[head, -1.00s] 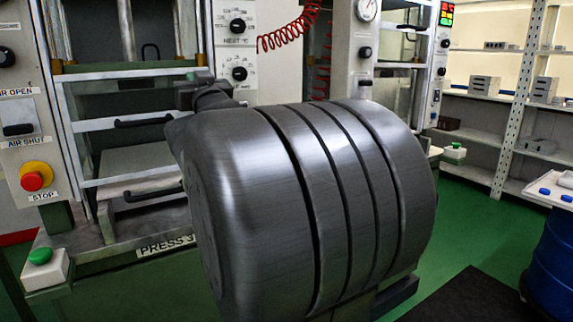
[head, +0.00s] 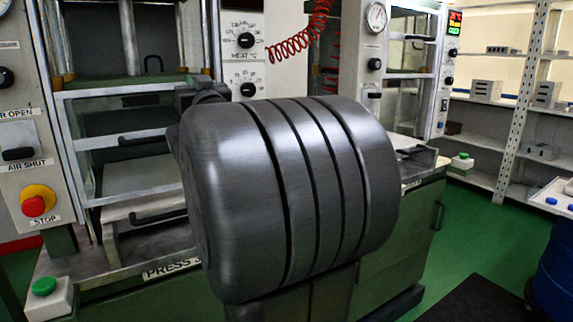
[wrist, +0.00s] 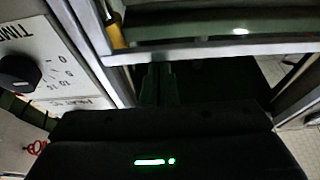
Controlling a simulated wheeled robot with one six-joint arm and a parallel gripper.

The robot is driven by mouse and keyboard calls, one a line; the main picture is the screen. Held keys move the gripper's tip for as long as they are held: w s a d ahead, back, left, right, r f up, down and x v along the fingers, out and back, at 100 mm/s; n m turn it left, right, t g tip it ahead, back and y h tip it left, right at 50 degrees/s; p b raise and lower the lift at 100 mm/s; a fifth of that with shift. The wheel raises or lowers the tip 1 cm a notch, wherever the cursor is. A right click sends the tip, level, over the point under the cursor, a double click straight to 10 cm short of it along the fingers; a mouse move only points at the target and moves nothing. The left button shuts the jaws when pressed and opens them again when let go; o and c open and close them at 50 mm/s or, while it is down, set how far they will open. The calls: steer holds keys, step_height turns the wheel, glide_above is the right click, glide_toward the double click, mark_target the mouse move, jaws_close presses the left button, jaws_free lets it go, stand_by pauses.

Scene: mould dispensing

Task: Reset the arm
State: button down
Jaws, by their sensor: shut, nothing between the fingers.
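My gripper (wrist: 158,82) shows in the wrist view as dark narrow fingers beyond its black body with a green light. It is shut and empty, in front of a press frame. In the head view my large grey arm link fills the middle and hides most of the gripper. The press (head: 122,98) stands behind it at the left, with shelves and black handles.
A red stop button (head: 34,205) and a green button box (head: 48,296) are at the left. A second press (head: 411,45) stands behind my arm. Shelving (head: 508,115) and a blue drum (head: 556,262) are at the right.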

step_height(320, 180, up, 27)
steer(key=p, duration=2.5)
steer(key=b+v, duration=0.1)
steer(key=v, duration=0.1)
steer(key=f+b+v, duration=0.1)
steer(key=b+v, duration=0.1)
